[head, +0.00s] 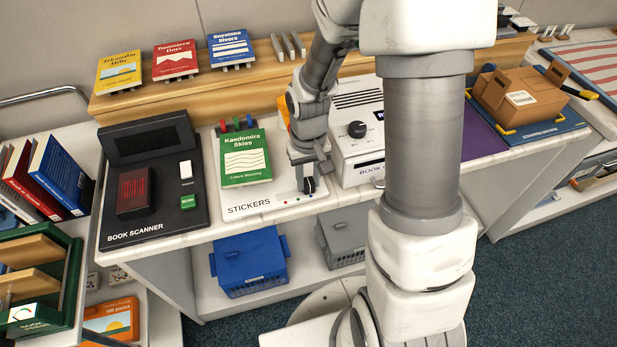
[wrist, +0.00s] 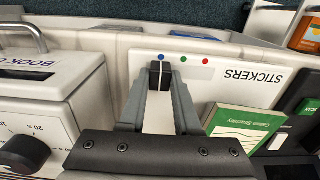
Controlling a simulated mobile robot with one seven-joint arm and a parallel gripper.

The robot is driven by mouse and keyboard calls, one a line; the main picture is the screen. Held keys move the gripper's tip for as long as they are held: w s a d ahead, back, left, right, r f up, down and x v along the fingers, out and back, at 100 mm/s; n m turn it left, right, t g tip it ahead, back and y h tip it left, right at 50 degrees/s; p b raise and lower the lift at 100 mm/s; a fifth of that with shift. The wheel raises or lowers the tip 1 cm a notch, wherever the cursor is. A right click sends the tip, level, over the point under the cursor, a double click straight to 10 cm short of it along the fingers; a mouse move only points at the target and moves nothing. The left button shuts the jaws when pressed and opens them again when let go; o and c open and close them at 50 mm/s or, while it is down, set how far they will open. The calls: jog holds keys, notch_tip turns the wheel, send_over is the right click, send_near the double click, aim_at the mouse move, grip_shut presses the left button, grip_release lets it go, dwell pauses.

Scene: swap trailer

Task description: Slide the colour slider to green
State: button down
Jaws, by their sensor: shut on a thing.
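The colour slider is a small black knob (wrist: 160,77) on the white STICKERS panel (wrist: 231,88). A blue, a green and a red dot run in a row along the panel's edge. In the wrist view the knob is lined up with the blue dot (wrist: 161,57); the green dot (wrist: 183,59) is just right of it and the red dot (wrist: 205,61) further right. My gripper (wrist: 159,86) is shut on the knob, one finger on each side. In the head view my gripper (head: 308,176) is at the panel's right end, and the knob (head: 309,185) shows below the fingers.
The white book machine (head: 358,150) with a black dial is close on the right. The black book scanner (head: 150,185) is further left. Blue and grey crates sit on the shelf below.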

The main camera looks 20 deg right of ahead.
jog(key=shift+a+b, duration=0.3)
jog(key=shift+a, duration=1.25)
jog(key=c, duration=0.6)
grip_release()
notch_tip(320, 180, up, 18)
jog(key=p, duration=0.3)
jog(key=shift+f, duration=0.25)
jog(key=s+d+r+t, duration=0.3)
jog(key=s+r+t, duration=0.2)
jog(key=s+r, duration=0.6)
jog(key=s+p, duration=0.1)
jog(key=s, duration=0.1)
jog(key=shift+s+t, duration=0.3)
